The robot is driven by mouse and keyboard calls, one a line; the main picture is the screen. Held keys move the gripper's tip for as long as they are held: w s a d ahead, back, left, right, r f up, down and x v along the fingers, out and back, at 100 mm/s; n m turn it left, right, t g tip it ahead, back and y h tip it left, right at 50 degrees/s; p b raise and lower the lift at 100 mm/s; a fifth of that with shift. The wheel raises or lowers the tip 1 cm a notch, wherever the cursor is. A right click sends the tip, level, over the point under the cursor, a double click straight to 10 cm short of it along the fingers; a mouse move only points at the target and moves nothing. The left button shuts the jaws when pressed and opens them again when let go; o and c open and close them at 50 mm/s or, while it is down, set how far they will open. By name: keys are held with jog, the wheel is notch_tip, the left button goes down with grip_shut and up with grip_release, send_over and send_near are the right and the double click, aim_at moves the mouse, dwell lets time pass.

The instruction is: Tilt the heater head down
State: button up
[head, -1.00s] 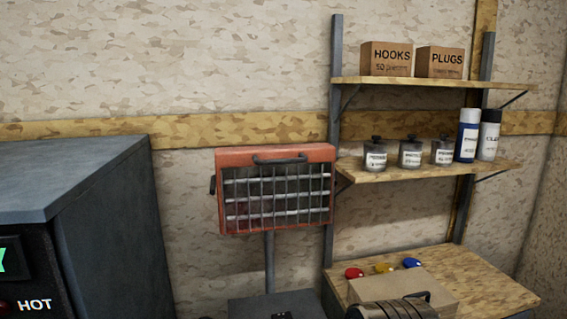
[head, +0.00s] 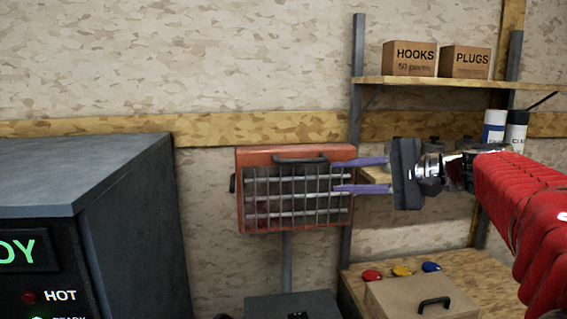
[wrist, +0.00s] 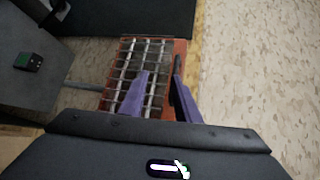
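The heater head (head: 262,216) is an orange-red box with a wire grille over pale bars, mounted on a grey post (head: 287,262). Its face is close to upright. In the wrist view the heater head (wrist: 179,48) lies beyond the open fingers, one over the grille and one beside the dark handle (wrist: 182,98). Contact cannot be told.
A dark grey cabinet (head: 130,230) with lit panel text stands at left. Shelves (head: 440,84) at right carry boxes and bottles. Bare wall lies above the heater.

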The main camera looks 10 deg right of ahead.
aim_at(306, 162)
jog(key=d+r, duration=0.1)
jog(key=w+d+r, duration=0.1)
jog(key=shift+d+r+t+y, duration=0.25)
jog(key=shift+d+t+y, duration=0.05)
jog(key=shift+t+y, duration=0.1)
jog(key=shift+a, duration=0.1)
jog(key=x, duration=1.3)
jog(key=shift+w+a+f, duration=0.1)
jog(key=shift+w+a, duration=0.1)
jog(key=shift+w, duration=0.15)
grip_shut()
